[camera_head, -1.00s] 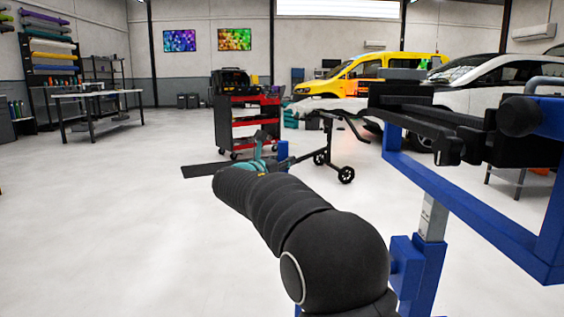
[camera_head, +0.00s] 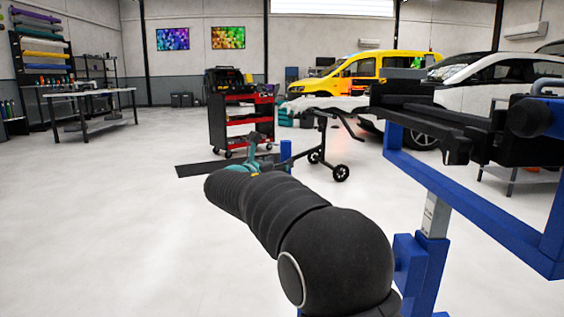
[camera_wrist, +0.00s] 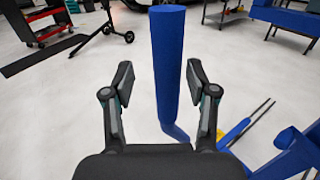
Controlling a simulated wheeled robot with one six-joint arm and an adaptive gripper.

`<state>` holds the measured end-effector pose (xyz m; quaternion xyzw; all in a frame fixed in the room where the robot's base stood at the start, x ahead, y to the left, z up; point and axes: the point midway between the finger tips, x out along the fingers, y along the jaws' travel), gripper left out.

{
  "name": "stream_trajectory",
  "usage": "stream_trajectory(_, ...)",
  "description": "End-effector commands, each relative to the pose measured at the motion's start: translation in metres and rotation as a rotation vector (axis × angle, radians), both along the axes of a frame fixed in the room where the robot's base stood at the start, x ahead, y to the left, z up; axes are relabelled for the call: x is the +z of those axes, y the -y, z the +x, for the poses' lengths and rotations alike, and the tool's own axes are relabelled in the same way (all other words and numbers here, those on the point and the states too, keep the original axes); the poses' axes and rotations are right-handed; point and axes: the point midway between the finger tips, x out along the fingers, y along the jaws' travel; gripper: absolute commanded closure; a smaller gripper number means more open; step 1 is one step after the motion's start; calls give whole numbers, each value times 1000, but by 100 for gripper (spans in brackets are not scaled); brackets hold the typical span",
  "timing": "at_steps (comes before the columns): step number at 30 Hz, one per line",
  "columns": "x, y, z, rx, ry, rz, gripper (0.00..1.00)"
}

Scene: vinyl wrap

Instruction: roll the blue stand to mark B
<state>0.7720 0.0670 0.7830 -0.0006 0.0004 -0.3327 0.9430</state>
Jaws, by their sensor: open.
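The blue stand (camera_head: 484,211) fills the right of the head view, a blue frame with black padded clamps on top and a grey post section. In the wrist view an upright blue post (camera_wrist: 168,60) stands between the two fingers of my gripper (camera_wrist: 160,82), with a gap on each side. How deep it sits between them I cannot tell. My gripper (camera_head: 256,163) is open in the head view, partly hidden behind my arm, beside a short blue upright (camera_head: 286,152). More blue frame parts (camera_wrist: 290,150) show at the lower right of the wrist view. I see no mark B.
A red and black tool cart (camera_head: 240,124) and a black wheeled stand (camera_head: 328,150) stand ahead. A dark mat (camera_head: 197,169) lies on the floor. A workbench (camera_head: 92,98) is at the left and vehicles (camera_head: 372,72) are at the back. The left floor is clear.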

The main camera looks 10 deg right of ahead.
Motion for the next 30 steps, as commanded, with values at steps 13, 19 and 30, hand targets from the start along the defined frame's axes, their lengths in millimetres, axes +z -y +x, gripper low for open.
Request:
stream_trajectory(13,1,-52,-63,3,1,0,42)
stream_trajectory(19,0,-60,-73,1,1,1,42)
stream_trajectory(30,0,-60,-74,0,6,6,42)
